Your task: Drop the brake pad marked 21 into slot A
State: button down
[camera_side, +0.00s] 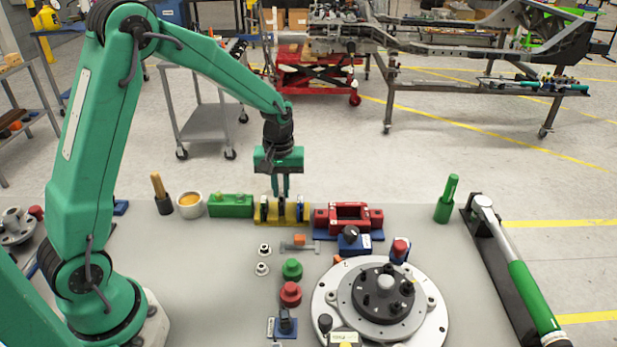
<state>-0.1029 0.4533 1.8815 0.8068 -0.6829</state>
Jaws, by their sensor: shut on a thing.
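My gripper (281,190) points straight down over the yellow rack (258,217) at the back edge of the table. Its narrow fingers are shut on a dark brake pad (282,212) in the middle of the rack. The pad's lower part is hidden by the rack, and I cannot tell if it is lifted at all. Other dark upright pads, one on the left (264,211) and one on the right (300,211), stand beside it. The number 21 and the letter A are too small to read, so I cannot tell which pad or slot bears them.
A green block (231,206) stands left of the rack and a red fixture (349,217) right of it. A round metal hub plate (325,300) takes up the front right. Small nuts and red and green knobs lie between. The table's left middle is clear.

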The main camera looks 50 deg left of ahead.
aim_at(282, 193)
jog(key=shift+r, duration=0.1)
jog(key=shift+r, duration=1.4)
jog(key=shift+r, duration=0.45)
notch_tip(282, 193, up, 10)
jog(key=w+d+n, duration=0.4)
jog(key=d+n, duration=0.4)
jog(key=n, duration=0.1)
jog(key=w+d+n, duration=0.4)
jog(key=d+n, duration=0.3)
jog(key=n, duration=0.2)
jog(key=shift+s+f, duration=0.1)
jog(key=shift+f, duration=2.55)
jog(key=shift+f, duration=0.1)
